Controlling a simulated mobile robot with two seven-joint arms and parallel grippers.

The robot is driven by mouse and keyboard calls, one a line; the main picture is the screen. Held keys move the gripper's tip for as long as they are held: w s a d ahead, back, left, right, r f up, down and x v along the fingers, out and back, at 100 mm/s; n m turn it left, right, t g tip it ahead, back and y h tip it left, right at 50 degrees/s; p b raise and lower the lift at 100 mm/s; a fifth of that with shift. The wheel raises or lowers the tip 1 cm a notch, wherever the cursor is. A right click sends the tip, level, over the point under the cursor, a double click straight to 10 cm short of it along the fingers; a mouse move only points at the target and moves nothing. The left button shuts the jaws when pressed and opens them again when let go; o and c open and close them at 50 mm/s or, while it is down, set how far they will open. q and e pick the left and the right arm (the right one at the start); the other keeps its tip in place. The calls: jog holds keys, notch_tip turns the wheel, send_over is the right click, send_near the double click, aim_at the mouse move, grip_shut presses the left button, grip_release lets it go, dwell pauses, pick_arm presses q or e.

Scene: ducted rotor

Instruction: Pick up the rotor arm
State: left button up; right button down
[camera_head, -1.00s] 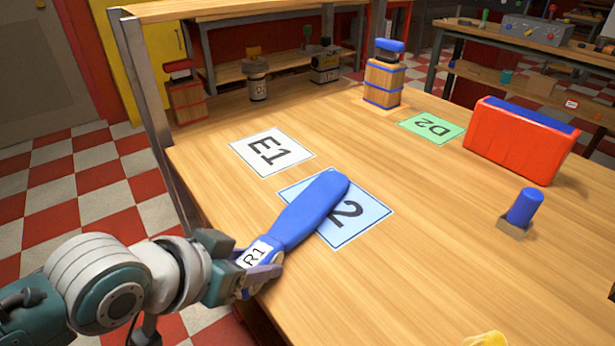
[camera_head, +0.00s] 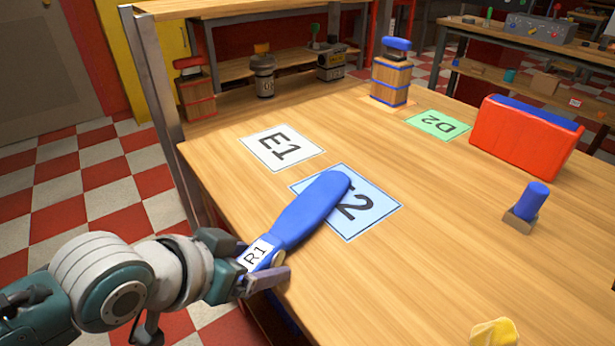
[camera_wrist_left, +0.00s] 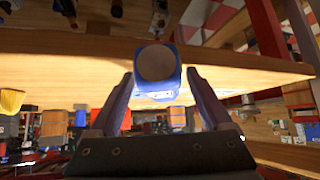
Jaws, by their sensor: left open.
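The rotor arm (camera_head: 305,215) is a long blue paddle with a white label reading R1 at its near end. It lies over the blue-bordered card (camera_head: 372,213), covering part of its marking, and its near end reaches the table's left front edge. My left gripper (camera_head: 262,272) is at that near end, with its fingers open. In the left wrist view, the rotor arm's round grey end (camera_wrist_left: 156,63) shows between and beyond the two spread fingers (camera_wrist_left: 160,95). Whether a finger touches it I cannot tell. My right gripper is not in view.
A white E1 card (camera_head: 281,148) and a green D2 card (camera_head: 437,124) lie on the table (camera_head: 440,240). A red case (camera_head: 525,137), a blue peg in a block (camera_head: 527,203), a wooden barrel-like post (camera_head: 390,80) and a yellow object (camera_head: 494,332) stand around.

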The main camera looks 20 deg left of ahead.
pick_arm(q)
jog(key=p+v, duration=0.4)
jog(key=v, duration=0.6)
